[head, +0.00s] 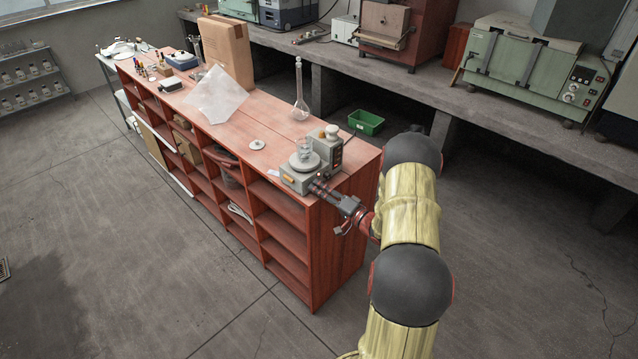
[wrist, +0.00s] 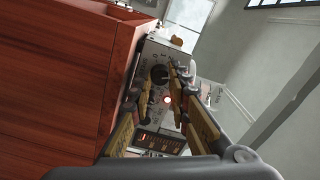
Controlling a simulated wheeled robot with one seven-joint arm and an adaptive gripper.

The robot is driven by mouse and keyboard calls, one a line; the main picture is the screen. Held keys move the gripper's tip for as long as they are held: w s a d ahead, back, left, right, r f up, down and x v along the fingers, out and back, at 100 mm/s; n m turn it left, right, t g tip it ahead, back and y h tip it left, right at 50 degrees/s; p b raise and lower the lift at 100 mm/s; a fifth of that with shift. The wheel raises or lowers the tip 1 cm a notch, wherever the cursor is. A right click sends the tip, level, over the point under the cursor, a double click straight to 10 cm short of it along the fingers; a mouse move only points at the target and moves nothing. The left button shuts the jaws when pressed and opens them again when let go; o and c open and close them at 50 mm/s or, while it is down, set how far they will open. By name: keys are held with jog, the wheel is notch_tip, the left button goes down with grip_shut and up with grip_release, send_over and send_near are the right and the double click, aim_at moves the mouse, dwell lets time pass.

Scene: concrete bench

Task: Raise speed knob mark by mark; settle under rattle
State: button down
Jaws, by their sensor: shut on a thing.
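A grey stirrer-like device (head: 290,180) stands at the near right end of the red-brown bench, with a round plate (head: 304,163) and a small clear glass vessel (head: 306,147) on top. My gripper (head: 318,188) reaches its near side from the right. My gripper's fingers (wrist: 172,78) are shut at the panel, on the speed knob. The fingers partly cover the panel; the exact contact and dial setting are unclear.
The bench (head: 262,183) has open shelves below. A tall glass flask (head: 300,105), a small white disc (head: 257,145), a clear sheet (head: 216,97) and a brown carton (head: 226,52) stand or lie farther back. A green bin (head: 366,122) lies beyond the bench. The floor in front is clear.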

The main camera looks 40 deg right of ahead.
jog(key=m+p, duration=0.4)
jog(key=shift+r+m, duration=0.15)
jog(key=shift+m, duration=0.25)
jog(key=m+p, duration=0.3)
jog(key=m, duration=0.1)
jog(key=shift+m, duration=0.3)
jog(key=shift+f, duration=0.2)
jog(key=c, duration=1.8)
grip_release()
jog(key=shift+o, duration=0.7)
jog(key=shift+s, duration=0.15)
jog(key=s, duration=1.1)
jog(key=shift+s+d, duration=0.35)
jog(key=shift+d, duration=0.1)
jog(key=shift+f, duration=0.1)
